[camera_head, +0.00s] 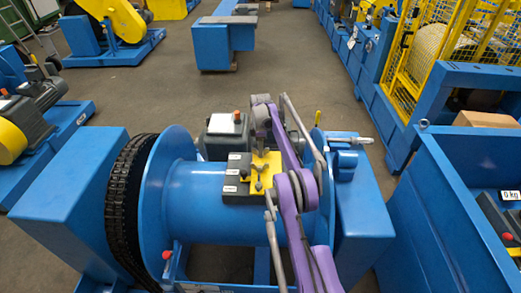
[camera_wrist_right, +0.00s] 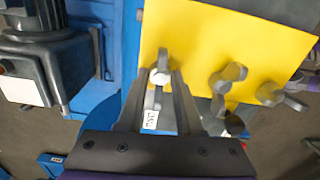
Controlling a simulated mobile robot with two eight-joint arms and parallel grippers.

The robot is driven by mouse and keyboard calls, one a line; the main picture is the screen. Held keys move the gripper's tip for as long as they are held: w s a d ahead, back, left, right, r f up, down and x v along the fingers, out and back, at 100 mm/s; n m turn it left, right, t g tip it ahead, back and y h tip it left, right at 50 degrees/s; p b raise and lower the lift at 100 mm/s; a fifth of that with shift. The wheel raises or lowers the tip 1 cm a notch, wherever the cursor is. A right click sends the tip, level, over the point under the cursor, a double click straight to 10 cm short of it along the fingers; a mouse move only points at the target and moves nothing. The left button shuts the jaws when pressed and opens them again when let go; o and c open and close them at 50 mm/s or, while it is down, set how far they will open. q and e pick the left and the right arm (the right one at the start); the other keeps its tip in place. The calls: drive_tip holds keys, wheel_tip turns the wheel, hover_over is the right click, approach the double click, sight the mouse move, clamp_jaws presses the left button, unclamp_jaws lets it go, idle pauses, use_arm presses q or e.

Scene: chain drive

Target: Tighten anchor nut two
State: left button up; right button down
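A yellow plate (camera_wrist_right: 215,45) carries several grey wing nuts. One wing nut (camera_wrist_right: 160,74) stands between the fingertips of my right gripper (camera_wrist_right: 160,78), its wings roughly in line with the fingers. The fingers are apart, with a gap around the wings; I cannot tell whether they touch the nut. Two more wing nuts, a middle one (camera_wrist_right: 228,77) and an outer one (camera_wrist_right: 281,96), sit to the right. In the head view the yellow plate (camera_head: 266,166) is on the blue drum, partly hidden by my purple right arm. Which nut is number two is not marked. My left gripper is not in view.
The blue drum (camera_head: 190,205) has a black chain (camera_head: 128,200) around its left end. A black block with white labels (camera_head: 238,179) sits beside the plate. A grey motor (camera_head: 227,135) stands behind. A blue bin (camera_head: 425,215) is at the right.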

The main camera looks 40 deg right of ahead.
drive_tip(key=shift+m, duration=0.5)
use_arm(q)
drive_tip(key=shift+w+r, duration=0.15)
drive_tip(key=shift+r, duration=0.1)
use_arm(e)
drive_tip(key=c, duration=0.9)
unclamp_jaws()
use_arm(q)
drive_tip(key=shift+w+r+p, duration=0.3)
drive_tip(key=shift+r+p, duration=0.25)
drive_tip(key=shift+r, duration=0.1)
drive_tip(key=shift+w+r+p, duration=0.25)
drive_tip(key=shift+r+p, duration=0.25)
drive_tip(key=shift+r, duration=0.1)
use_arm(e)
wheel_tip(320, 180, up, 11)
drive_tip(key=shift+f, duration=0.1)
